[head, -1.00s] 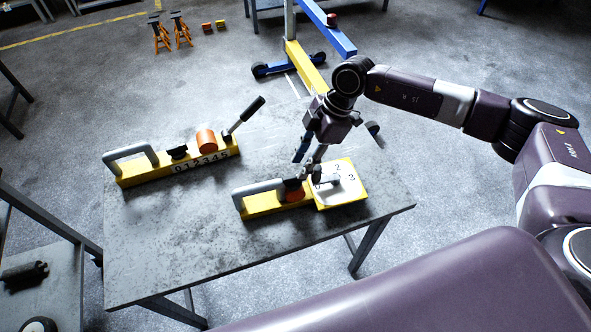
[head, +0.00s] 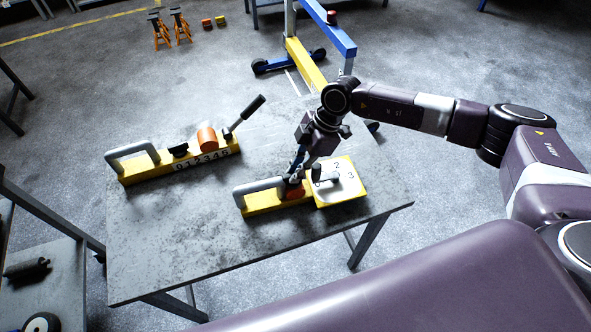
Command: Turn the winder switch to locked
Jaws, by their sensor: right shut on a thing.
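The winder (head: 262,205) is a yellow block with a grey carrying handle, lying near the table's right front edge. A plate (head: 348,185) with a white, numbered face and a grey crank is at its right end. An orange part (head: 295,192) shows between handle and plate. The small dark winder switch sits just above the orange part, mostly hidden by my fingertips. My right gripper (head: 294,177) points down and is shut on it. The switch's exact position cannot be made out. My left gripper is not in view.
A second yellow device (head: 135,177) with a handle, orange drum, digits and black-gripped lever lies behind to the left. The table (head: 190,245) is bare in front. A blue and yellow wheeled frame (head: 305,65) stands behind; orange stands (head: 160,32) are farther back.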

